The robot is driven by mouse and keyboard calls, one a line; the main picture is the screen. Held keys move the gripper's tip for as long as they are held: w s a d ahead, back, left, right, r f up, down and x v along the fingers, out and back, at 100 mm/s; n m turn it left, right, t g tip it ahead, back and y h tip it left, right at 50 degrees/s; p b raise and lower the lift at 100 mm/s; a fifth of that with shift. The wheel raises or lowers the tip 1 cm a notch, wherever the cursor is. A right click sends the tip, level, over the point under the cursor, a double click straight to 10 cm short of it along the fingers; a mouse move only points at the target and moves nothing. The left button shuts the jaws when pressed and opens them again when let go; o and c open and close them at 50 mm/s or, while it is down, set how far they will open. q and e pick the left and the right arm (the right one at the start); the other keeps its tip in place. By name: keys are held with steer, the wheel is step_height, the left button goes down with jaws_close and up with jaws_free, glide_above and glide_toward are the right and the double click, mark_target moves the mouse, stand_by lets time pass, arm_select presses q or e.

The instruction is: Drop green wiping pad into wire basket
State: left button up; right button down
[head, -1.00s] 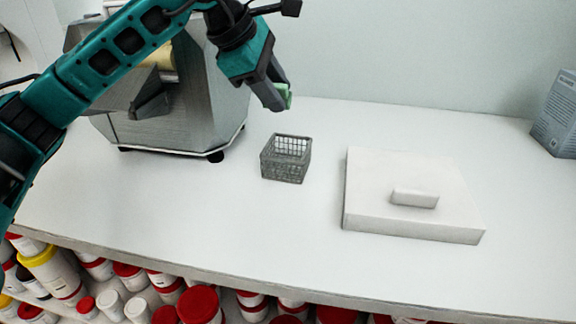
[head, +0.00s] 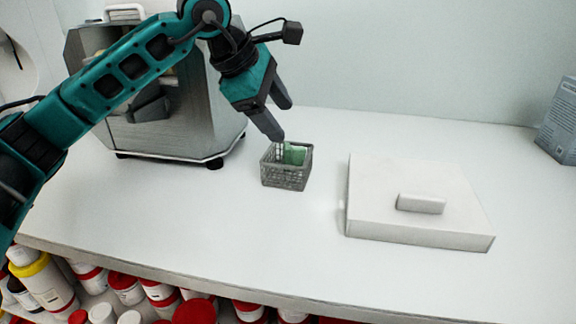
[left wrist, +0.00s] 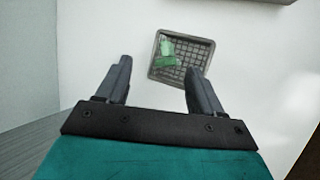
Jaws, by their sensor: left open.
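The green wiping pad (head: 294,154) is inside the grey wire basket (head: 286,178), leaning toward its back side. In the left wrist view the pad (left wrist: 166,53) lies in the upper left part of the basket (left wrist: 205,52). My left gripper (head: 284,122) is open and empty, above and just behind the basket. Its two fingers also show apart in the left wrist view (left wrist: 158,78), with the basket beyond them. My right gripper is not in view.
A metal mill (head: 175,110) stands at the left behind my left arm. A white block with a small handle-like piece (head: 420,203) lies right of the basket. A grey-blue box (head: 559,122) stands far right. Jars with red lids (head: 195,312) sit below the counter (head: 240,235).

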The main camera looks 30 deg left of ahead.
arm_select(q)
steer(key=shift+r, duration=0.1)
steer(key=p+v, duration=0.2)
steer(key=v, duration=1)
steer(key=shift+s+r, duration=0.25)
steer(key=shift+r, duration=0.05)
